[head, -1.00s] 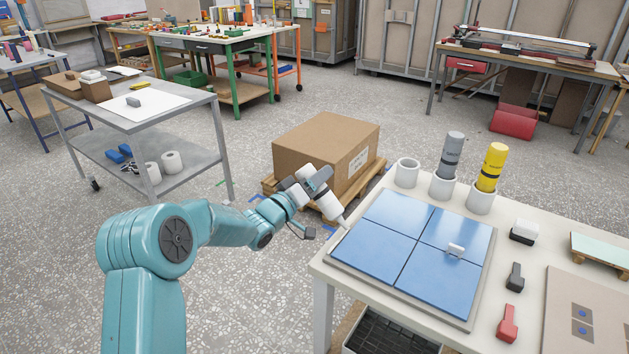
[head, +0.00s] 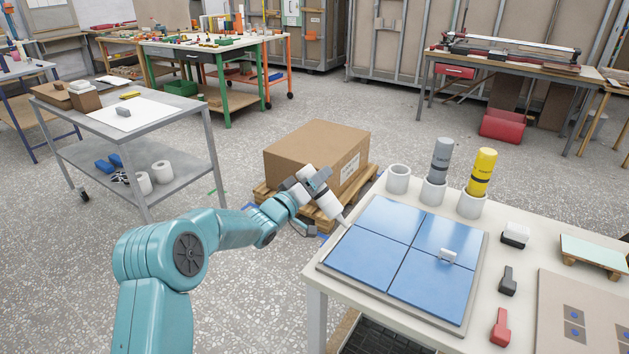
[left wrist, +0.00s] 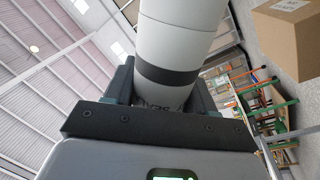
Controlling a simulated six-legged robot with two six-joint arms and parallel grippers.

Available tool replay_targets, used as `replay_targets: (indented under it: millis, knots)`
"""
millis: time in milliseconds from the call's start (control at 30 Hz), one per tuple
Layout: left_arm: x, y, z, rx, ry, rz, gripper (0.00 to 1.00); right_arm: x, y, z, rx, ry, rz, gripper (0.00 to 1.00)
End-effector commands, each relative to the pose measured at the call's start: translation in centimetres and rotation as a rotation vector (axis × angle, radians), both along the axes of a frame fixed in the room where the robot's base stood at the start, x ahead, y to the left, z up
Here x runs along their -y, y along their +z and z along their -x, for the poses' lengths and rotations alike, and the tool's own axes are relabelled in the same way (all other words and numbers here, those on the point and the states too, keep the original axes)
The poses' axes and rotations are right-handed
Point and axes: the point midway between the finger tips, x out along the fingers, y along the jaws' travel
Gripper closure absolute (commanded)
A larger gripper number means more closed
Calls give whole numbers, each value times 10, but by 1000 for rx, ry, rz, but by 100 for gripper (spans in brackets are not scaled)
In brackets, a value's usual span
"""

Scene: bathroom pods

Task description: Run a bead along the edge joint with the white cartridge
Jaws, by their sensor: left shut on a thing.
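The white cartridge (head: 329,204) is held tilted in my left gripper (head: 318,188), with its nozzle pointing down and right. The nozzle tip is at the left edge of the blue tile panel (head: 403,249); I cannot tell whether it touches. In the left wrist view the white cartridge (left wrist: 178,38), with a dark band, sits between the fingers of my left gripper (left wrist: 160,95). The panel has blue tiles with dark joints between them and a grey border, and lies on the white table (head: 490,260). My right gripper is not in view.
Behind the panel stand an empty white holder (head: 398,178), a grey cartridge (head: 440,160) and a yellow cartridge (head: 482,172) in holders. A black-and-white block, a black tool and a red tool (head: 501,327) lie right of the panel. A cardboard box (head: 312,155) stands behind my arm.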

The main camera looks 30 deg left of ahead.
Motion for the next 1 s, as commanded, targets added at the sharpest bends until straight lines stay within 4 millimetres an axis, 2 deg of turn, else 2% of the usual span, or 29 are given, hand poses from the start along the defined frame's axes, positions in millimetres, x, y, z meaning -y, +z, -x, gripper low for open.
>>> replay_targets:
  millis: [233,1000]
  knots:
    - [1,2,-13,3,-1,-1,90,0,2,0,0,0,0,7]
    - [4,1,-39,4,-1,0,90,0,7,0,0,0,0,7]
